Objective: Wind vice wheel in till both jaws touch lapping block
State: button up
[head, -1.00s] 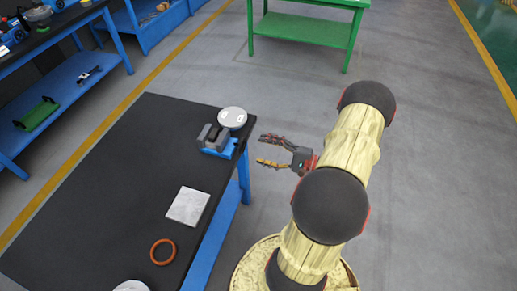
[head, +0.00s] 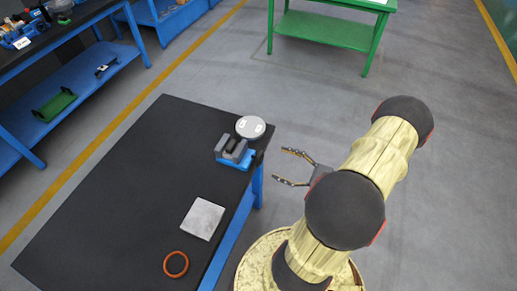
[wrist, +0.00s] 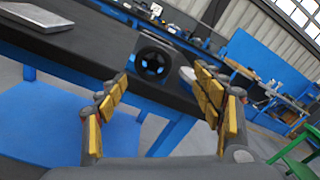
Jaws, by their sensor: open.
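The vice (head: 235,152) stands near the right edge of the black bench, with grey jaws on a blue base. In the wrist view its dark end plate (wrist: 172,47) faces me. The vice wheel (wrist: 153,63) is a dark spoked ring on that plate, with blue showing through its gaps. A dark piece shows between the jaws in the head view; I cannot tell whether it is the lapping block or whether the jaws touch it. My gripper (head: 279,166) is open and empty, off the bench edge to the right of the vice. Its fingers (wrist: 162,77) lie either side of the wheel in the picture, apart from it.
A pale round disc (head: 250,127) sits just behind the vice. A light square plate (head: 202,218) and an orange ring (head: 176,264) lie nearer on the bench (head: 130,190). A green table (head: 330,30) stands far back.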

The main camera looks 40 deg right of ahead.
aim_at(262, 159)
jog(key=shift+w+a+f+m+y+b, duration=0.15)
jog(key=shift+w+a+m+b, duration=0.2)
jog(key=shift+w+a+m, duration=0.65)
jog(key=shift+w+a+r+m+y+b, duration=0.1)
jog(key=shift+w+a+m+b, duration=0.35)
jog(key=shift+w, duration=1.15)
jog(key=shift+w+a+f+m+y+b, duration=0.15)
jog(key=shift+w+a+m, duration=0.35)
jog(key=shift+w+m, duration=0.6)
jog(key=shift+w+n, duration=0.15)
jog(key=shift+n, duration=0.1)
jog(key=c, duration=1.1)
jog(key=shift+c, duration=0.3)
